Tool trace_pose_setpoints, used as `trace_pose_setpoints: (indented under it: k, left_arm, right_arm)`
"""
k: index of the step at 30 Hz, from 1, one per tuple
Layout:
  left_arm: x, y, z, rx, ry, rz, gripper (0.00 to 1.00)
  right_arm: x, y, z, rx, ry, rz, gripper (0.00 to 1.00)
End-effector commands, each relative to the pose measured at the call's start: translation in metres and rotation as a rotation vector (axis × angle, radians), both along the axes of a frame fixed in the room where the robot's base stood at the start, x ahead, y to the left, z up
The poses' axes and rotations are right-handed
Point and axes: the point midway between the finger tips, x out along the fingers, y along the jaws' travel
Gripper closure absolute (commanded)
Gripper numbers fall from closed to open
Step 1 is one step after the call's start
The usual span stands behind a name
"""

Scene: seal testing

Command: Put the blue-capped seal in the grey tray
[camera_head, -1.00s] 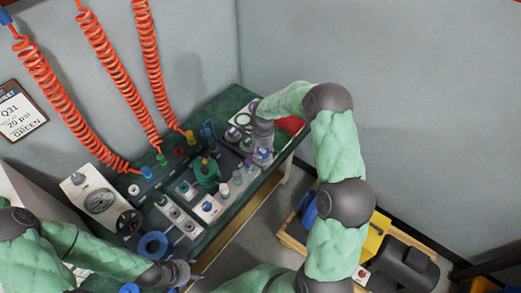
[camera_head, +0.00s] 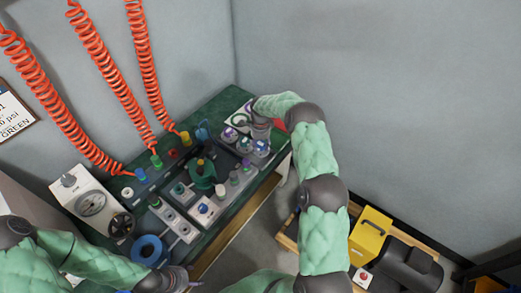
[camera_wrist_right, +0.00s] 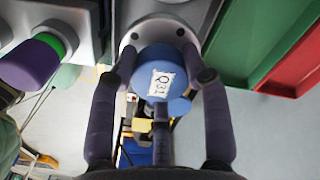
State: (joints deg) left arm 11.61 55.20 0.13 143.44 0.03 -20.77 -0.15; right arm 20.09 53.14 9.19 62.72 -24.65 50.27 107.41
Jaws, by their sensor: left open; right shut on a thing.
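The blue-capped seal (camera_wrist_right: 158,75), with a white Q31 label on its cap, sits between the fingers of my right gripper (camera_wrist_right: 160,100) in the right wrist view. That gripper is shut on it. In the head view my right gripper (camera_head: 262,127) is over the far right end of the bench, and its own links hide most of the seal. A grey part with screw holes (camera_wrist_right: 125,22) lies right behind the cap; I cannot tell whether they touch or whether it is the grey tray. My left gripper (camera_head: 186,276) is open near the bench's near edge.
A green bin (camera_wrist_right: 232,42) and a red bin (camera_wrist_right: 300,62) lie right of the seal. A purple cap with a green ring (camera_wrist_right: 30,60) is at left. Orange coiled hoses (camera_head: 90,40) hang over the bench.

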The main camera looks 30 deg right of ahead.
Motion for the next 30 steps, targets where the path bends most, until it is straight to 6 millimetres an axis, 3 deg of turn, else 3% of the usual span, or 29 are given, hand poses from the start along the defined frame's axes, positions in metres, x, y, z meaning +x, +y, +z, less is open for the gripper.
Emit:
trace_pose_setpoints:
  k: [1,5,17,18,20,30]
  left_arm:
    - [0.0,0.0,-0.007,0.0,0.0,0.0,0.4]
    - [0.0,0.0,-0.015,0.0,0.0,0.0,0.4]
    - [0.0,0.0,-0.017,0.0,0.0,0.0,0.4]
    - [0.0,0.0,-0.016,0.0,0.0,0.0,0.4]
    - [0.0,0.0,-0.016,0.0,0.0,0.0,0.4]
    - [0.0,0.0,-0.016,0.0,0.0,0.0,0.4]
  right_arm:
    - [-0.001,0.001,-0.012,0.001,0.003,0.0,1.0]
    - [-0.001,0.0,-0.028,0.0,0.002,0.0,1.0]
    - [-0.001,0.0,-0.031,-0.001,0.001,0.0,1.0]
    - [-0.002,0.001,-0.032,0.001,0.004,0.001,0.47]
    - [-0.002,0.001,-0.032,0.001,0.004,0.001,0.3]
    - [-0.002,0.001,-0.031,0.0,0.003,0.001,0.29]
